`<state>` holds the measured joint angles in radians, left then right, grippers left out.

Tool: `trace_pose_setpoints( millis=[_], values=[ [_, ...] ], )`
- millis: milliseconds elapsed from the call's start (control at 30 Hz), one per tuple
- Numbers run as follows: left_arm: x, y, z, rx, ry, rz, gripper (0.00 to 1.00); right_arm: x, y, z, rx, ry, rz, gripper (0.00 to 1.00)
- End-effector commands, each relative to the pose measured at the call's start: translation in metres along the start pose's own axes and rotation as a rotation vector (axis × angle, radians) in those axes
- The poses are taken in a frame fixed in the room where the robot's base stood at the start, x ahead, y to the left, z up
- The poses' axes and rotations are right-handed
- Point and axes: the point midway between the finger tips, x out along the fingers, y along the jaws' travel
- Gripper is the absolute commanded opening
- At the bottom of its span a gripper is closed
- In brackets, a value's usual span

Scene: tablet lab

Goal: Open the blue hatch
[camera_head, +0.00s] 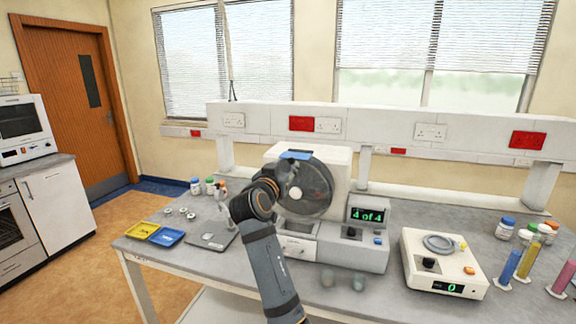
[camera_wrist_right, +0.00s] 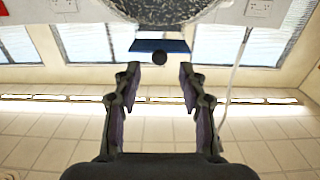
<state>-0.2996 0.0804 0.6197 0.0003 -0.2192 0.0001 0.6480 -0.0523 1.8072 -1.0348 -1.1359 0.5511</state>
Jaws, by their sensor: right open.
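The blue hatch (camera_head: 296,155) is a small blue flap at the top front of the white machine (camera_head: 330,160), above its dark round drum (camera_head: 312,192). My right gripper (camera_head: 279,168) is in front of the hatch, partly hidden behind my own wrist in the head view. My left gripper is not in view.
A display (camera_head: 367,215) on the machine reads "4 of 4". A white scale (camera_head: 444,262) stands to the right, near bottles and coloured cylinders (camera_head: 526,260). Yellow and blue trays (camera_head: 166,237) lie at the left of the bench. A socket shelf (camera_head: 400,125) runs behind.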

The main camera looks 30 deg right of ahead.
Motion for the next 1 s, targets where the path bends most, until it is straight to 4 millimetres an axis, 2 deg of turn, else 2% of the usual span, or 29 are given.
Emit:
trace_pose_setpoints(
  millis=[100,267,800,867,900,967,1000],
  values=[
    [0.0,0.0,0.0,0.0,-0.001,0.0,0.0,-0.023,-0.001,0.002,0.004,-0.005,-0.004,0.42],
    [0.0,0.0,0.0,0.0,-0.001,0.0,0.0,-0.04,-0.001,0.001,0.002,-0.002,-0.002,0.42],
    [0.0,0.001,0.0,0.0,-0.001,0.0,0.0,-0.042,0.0,0.001,-0.001,-0.002,-0.001,0.42],
    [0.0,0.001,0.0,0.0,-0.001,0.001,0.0,-0.042,0.001,0.01,-0.01,-0.018,-0.006,0.42],
    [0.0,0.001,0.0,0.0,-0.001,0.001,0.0,-0.042,0.003,0.024,-0.024,-0.041,-0.014,0.42],
    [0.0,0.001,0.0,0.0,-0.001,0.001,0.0,-0.044,0.008,0.056,-0.057,-0.101,-0.035,0.42],
    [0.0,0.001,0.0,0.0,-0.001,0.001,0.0,-0.047,0.013,0.085,-0.087,-0.155,-0.058,0.42]
  ],
)
